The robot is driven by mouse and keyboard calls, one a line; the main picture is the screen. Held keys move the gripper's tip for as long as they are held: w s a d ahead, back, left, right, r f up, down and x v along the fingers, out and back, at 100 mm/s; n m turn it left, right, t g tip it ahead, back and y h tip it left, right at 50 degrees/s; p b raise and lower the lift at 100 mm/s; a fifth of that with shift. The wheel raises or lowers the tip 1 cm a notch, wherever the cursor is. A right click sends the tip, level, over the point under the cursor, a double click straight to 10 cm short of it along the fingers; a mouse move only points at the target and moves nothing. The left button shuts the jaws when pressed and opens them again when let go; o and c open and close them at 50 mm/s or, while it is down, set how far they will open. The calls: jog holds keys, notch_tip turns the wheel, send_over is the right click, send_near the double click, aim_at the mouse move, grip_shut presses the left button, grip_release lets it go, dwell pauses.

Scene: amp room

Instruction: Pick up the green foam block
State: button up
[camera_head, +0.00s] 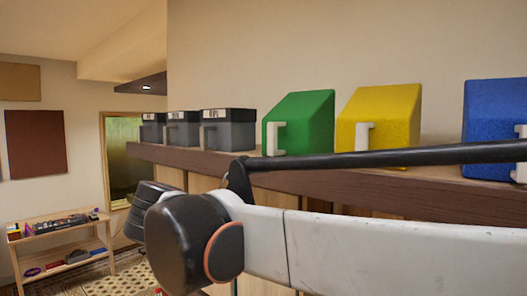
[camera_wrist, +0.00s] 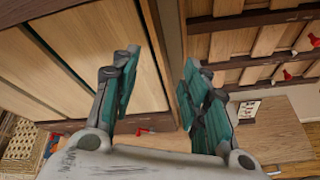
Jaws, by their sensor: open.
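The green foam block (camera_head: 305,122) sits on a high wooden shelf, with a slanted top and a white handle on its front. A yellow block is to its right. My gripper (camera_wrist: 157,92) shows in the wrist view with its two teal-padded fingers spread apart and nothing between them. The green block is not in the wrist view. In the head view my white and black arm crosses in front of and below the shelf, and my fingers cannot be made out there.
The shelf (camera_head: 349,179) also holds a yellow block (camera_head: 390,112), a blue block (camera_head: 492,120) and several dark grey boxes (camera_head: 228,130). A low wooden rack (camera_head: 60,250) with small items stands at the far left. The wrist view shows wooden panels and a wooden surface (camera_wrist: 262,140).

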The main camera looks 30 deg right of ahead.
aim_at(269, 125)
jog(key=w+a+r+n+h+p, duration=0.2)
jog(key=r+p, duration=0.1)
jog(key=r, duration=0.7)
jog(key=w+a+r+n+h+p, duration=0.2)
jog(key=r+h+p, duration=0.1)
jog(key=r, duration=0.7)
jog(key=p+x, duration=0.1)
jog(key=x, duration=0.5)
jog(key=shift+w+d+r+p, duration=0.2)
jog(key=shift+d+r+p, duration=0.05)
jog(key=shift+p, duration=0.15)
jog(key=shift+w+d, duration=0.1)
jog(key=shift+d, duration=0.6)
jog(key=p+x, duration=0.2)
jog(key=x, duration=0.3)
jog(key=shift+w+r, duration=0.1)
jog(key=shift+w, duration=0.1)
jog(key=shift+a, duration=0.1)
jog(key=shift+c, duration=0.6)
grip_shut()
